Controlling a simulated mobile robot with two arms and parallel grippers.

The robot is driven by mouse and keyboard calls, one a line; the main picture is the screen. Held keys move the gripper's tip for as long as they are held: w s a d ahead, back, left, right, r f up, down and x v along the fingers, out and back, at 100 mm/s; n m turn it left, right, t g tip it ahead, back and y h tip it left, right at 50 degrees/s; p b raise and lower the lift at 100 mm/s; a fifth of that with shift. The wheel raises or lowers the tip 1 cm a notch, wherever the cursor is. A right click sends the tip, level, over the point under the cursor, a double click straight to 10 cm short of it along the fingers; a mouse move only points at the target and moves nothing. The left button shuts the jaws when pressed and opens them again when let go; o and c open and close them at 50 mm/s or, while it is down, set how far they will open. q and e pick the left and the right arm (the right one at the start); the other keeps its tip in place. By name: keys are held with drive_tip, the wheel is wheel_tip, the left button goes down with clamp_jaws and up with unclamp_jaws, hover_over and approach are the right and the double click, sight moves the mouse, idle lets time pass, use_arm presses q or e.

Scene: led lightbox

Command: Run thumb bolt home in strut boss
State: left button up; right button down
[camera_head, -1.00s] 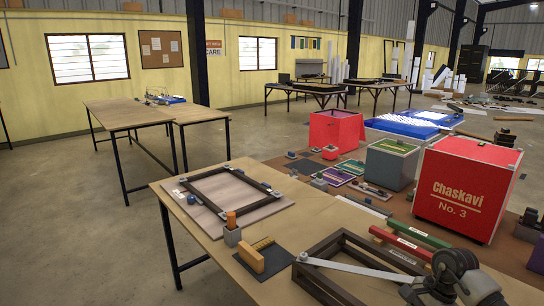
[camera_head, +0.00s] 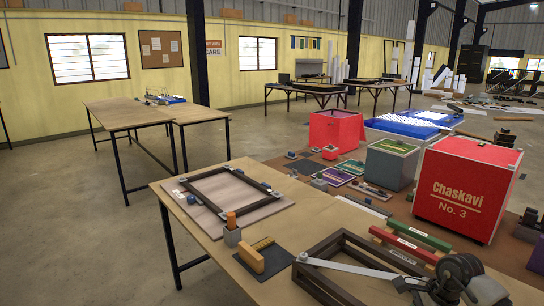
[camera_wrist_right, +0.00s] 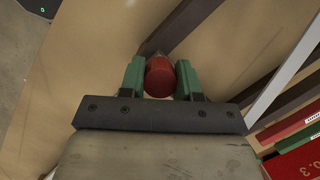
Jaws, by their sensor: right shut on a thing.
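In the right wrist view my right gripper (camera_wrist_right: 160,70) has its two green fingers closed on the sides of a round red knob (camera_wrist_right: 159,80), the head of the thumb bolt. A dark part shows just beyond the knob; the bolt's shank and its seating in the boss are hidden. In the head view a flat grey metal strut (camera_head: 350,267) lies slanting across a dark open frame (camera_head: 325,247). Its right end runs behind my right arm, where the bolt and fingertips cannot be made out. My left gripper is not in view.
A red box marked Chaskavi No. 3 (camera_head: 466,190) stands behind the frame. Green (camera_head: 419,235) and red (camera_head: 404,243) bars lie close beside it. A dark pad and wooden blocks (camera_head: 250,257) are to the left. A flat frame on a board (camera_head: 268,210) lies farther back.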

drive_tip(key=shift+m+t, duration=0.3)
drive_tip(key=shift+m, duration=0.9)
drive_tip(key=shift+m, duration=0.5)
drive_tip(key=m+t+h, duration=0.1)
drive_tip(key=m, duration=0.2)
drive_tip(key=shift+p, duration=0.35)
drive_tip(key=c, duration=0.7)
unclamp_jaws()
